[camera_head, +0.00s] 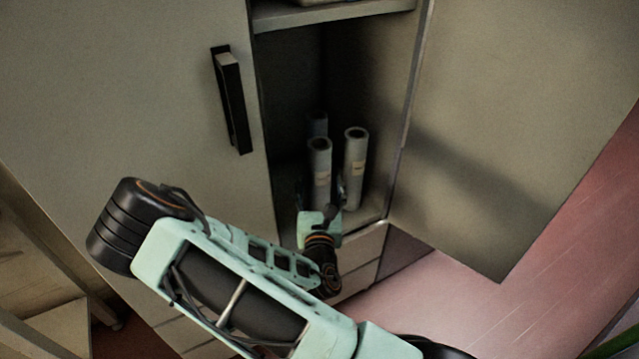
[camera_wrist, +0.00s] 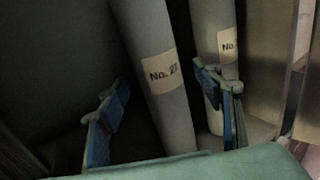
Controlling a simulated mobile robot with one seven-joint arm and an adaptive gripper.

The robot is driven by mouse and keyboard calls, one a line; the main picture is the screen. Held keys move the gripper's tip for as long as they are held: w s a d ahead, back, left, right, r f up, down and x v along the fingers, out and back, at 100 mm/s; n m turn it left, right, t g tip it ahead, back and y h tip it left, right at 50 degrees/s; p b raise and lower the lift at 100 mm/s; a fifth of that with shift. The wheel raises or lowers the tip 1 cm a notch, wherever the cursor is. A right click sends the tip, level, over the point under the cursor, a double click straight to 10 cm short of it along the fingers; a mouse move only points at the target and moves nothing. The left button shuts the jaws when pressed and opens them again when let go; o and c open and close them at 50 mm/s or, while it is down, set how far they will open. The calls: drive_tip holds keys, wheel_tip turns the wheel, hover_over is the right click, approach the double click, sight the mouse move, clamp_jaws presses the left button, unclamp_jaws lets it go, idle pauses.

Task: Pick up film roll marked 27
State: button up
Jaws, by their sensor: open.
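A grey film roll (camera_wrist: 157,45) stands upright in the cabinet, with a pale label reading "No. 2" and a blurred last digit that looks like 7. In the head view it appears to be the front left roll (camera_head: 320,168). My gripper (camera_wrist: 164,78) is open, with one blue-padded finger on each side of this roll. The roll stands beyond or between the fingertips; contact cannot be told. In the head view my gripper (camera_head: 320,192) is low inside the cabinet opening, in front of the rolls.
A second grey roll (camera_head: 355,160) stands close at right; its label (camera_wrist: 228,44) shows "No." but no readable number. My right finger is near it. Cabinet walls, a shelf above (camera_head: 335,14) and an open door (camera_head: 500,120) bound the space.

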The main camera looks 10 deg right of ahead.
sight(320, 182)
drive_tip(key=w, duration=0.4)
drive_tip(key=shift+w+d+f+b, duration=0.1)
drive_tip(key=shift+d+f+b, duration=0.2)
drive_tip(key=shift+d+b, duration=0.1)
drive_tip(key=shift+c, duration=0.6)
clamp_jaws()
